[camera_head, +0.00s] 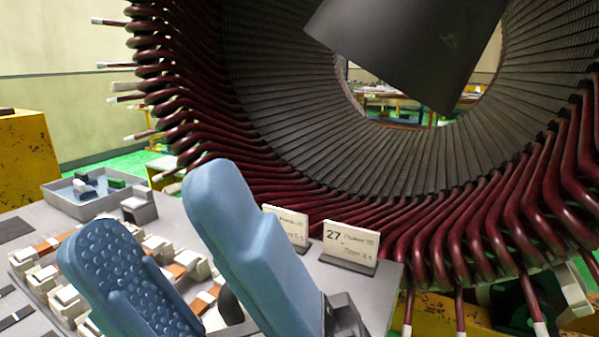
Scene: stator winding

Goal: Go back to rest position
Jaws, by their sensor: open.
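My gripper (158,215) shows at the bottom left of the head view, with two blue padded fingers. The left finger has a bumpy inner face; the right finger is smooth on the side I see. The fingers stand apart with nothing between them. They are in front of a grey worktable (178,215). The large stator (290,130) with dark red winding bars fills the right and upper part of the view. My fingers appear in front of its lower left side; I cannot tell how far apart they are.
The table holds rows of white and orange blocks (178,270), a grey tray (72,205) with small parts, and a card marked 27 (350,243). A dark panel (420,45) covers the stator's upper middle. A yellow cabinet (28,160) stands at far left.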

